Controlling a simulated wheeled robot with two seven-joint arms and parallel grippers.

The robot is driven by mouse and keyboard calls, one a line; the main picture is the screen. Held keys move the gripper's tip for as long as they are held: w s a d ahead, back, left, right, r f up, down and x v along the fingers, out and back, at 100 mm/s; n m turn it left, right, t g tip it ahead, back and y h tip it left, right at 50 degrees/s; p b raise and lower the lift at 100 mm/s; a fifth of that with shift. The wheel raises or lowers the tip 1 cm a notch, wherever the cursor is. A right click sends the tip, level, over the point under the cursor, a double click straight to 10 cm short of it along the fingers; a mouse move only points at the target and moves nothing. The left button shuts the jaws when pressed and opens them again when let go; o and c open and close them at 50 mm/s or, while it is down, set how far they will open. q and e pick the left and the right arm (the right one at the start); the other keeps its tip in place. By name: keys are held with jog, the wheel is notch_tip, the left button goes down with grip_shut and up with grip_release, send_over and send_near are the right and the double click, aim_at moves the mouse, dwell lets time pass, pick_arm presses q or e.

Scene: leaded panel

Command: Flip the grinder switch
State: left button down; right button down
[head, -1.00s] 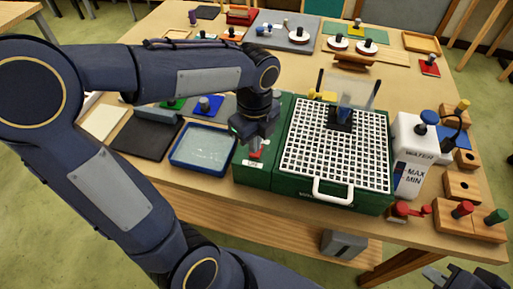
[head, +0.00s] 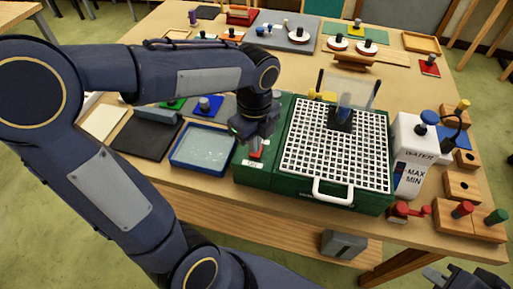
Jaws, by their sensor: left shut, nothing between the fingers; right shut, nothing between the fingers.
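The green grinder (head: 272,178) stands at the front of the wooden table, with a white grid top (head: 330,150) and a white front handle. Its red switch (head: 257,152) sits on the left part of the grinder, above a small white label (head: 252,163). My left gripper (head: 252,142) is shut and empty, pointing down right at the switch. It partly covers the switch, so I cannot tell contact or the switch's position. My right gripper (head: 452,278) is at the bottom right corner, shut and partly cut off, away from the grinder.
A blue tray (head: 176,165) lies left of the grinder, beside a dark mat (head: 128,148). A white water bottle (head: 412,160) with a blue cap stands close on the right. Wooden blocks with coloured knobs (head: 463,210) line the right edge. A clear shield (head: 352,92) rises behind the grid.

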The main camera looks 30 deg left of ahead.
pick_arm(q)
jog(key=shift+f+b, duration=0.7)
jog(key=shift+f, duration=0.25)
dwell(0.7)
notch_tip(320, 180, up, 7)
jog(key=p, duration=0.6)
jog(key=shift+r, duration=0.1)
dwell(0.4)
